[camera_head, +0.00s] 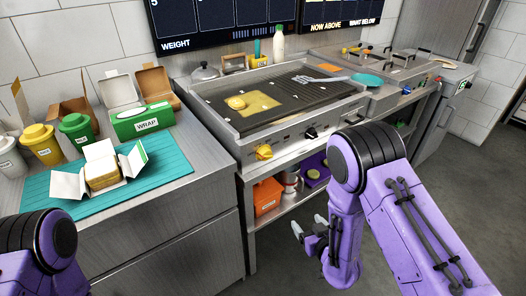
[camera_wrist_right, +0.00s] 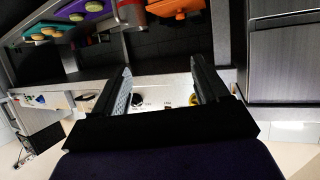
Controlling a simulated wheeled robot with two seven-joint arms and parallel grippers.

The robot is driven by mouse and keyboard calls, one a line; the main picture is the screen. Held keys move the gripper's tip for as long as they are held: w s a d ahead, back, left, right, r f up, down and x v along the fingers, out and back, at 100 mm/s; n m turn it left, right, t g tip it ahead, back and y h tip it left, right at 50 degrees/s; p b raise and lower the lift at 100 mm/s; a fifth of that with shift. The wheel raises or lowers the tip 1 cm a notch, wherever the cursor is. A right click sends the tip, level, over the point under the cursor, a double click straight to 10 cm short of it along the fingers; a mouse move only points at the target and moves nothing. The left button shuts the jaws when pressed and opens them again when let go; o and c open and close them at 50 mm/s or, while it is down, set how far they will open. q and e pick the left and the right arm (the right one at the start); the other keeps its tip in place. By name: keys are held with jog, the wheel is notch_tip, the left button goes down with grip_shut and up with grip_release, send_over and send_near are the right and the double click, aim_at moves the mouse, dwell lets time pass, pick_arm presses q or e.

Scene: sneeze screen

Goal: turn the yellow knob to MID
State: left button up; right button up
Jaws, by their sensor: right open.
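The yellow knob (camera_head: 264,152) is on the griddle's front panel, near its left end. In the right wrist view the yellow knob (camera_wrist_right: 194,99) shows partly, mostly hidden behind one finger. The small panel lettering is too small to read. My right gripper (camera_head: 308,228) is open and empty, in front of the griddle, below and to the right of the knob. Its two fingers (camera_wrist_right: 162,78) stand apart in the right wrist view and do not touch the knob. My left arm enters at the lower left; its gripper is out of view.
A black knob (camera_head: 310,133) sits farther right on the same panel. The griddle (camera_head: 215,110) holds a yellow item and a spatula (camera_head: 320,78). Below, the shelf holds an orange box (camera_head: 267,197) and a purple tray (camera_head: 314,172). A teal mat (camera_head: 165,165) lies on the left counter.

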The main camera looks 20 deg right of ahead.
aim_at(269, 158)
jog(key=w+a+r+n+t+y, duration=0.45)
jog(key=w+r, duration=0.45)
jog(key=r, duration=0.4)
jog(key=shift+n+g, duration=0.25)
jog(key=shift+g, duration=0.1)
jog(key=p+x, duration=0.3)
jog(key=x, duration=0.7)
jog(key=shift+w+a+f, duration=0.1)
jog(key=c, duration=1.1)
